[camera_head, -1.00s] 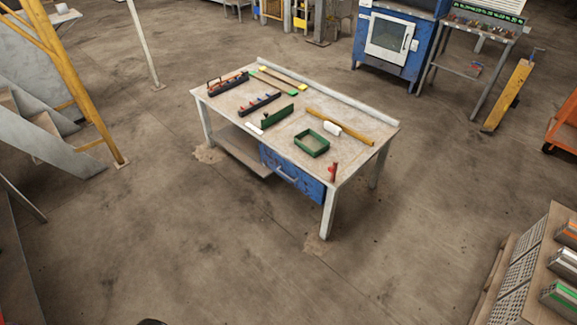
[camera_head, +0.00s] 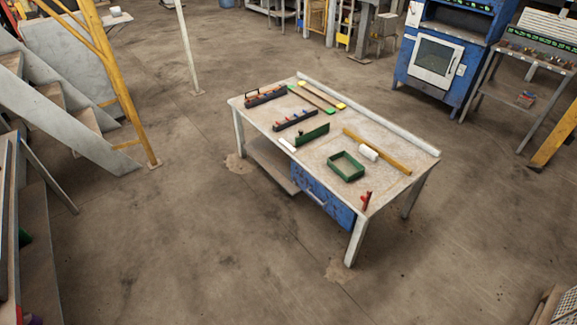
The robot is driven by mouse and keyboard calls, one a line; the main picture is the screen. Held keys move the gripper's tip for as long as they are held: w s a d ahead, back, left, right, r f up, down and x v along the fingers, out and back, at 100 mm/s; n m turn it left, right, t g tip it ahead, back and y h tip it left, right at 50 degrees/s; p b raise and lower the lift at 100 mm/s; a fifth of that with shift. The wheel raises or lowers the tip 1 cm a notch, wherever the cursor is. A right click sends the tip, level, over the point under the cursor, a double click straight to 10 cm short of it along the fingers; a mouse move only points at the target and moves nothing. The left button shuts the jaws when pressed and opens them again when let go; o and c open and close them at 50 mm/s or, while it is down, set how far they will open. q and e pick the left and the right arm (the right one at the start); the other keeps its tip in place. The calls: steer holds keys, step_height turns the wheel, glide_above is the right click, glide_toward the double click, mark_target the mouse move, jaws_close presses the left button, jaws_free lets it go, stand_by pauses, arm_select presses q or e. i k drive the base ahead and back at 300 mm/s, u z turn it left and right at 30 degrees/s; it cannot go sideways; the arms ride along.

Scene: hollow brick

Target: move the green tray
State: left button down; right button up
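The green tray (camera_head: 346,175) is a small open box, empty as far as I can see. It sits on the light, worn workbench (camera_head: 329,212), near the bench's front right part. A white roll-shaped item (camera_head: 368,152) lies just behind it, and a flat green piece (camera_head: 312,134) stands to its left. Neither of my grippers shows in this view, and the bench is some distance away from me.
The bench also bears dark tool racks (camera_head: 295,119), a yellow bar (camera_head: 377,151) and a small red item (camera_head: 366,200). A blue drawer (camera_head: 322,195) hangs under its front. Grey stairs (camera_head: 70,110) stand left. The floor (camera_head: 200,240) before the bench is clear.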

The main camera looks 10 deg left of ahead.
mark_target(343, 163)
steer(key=u, duration=0.2)
steer(key=i, duration=1.3)
steer(key=z, duration=0.85)
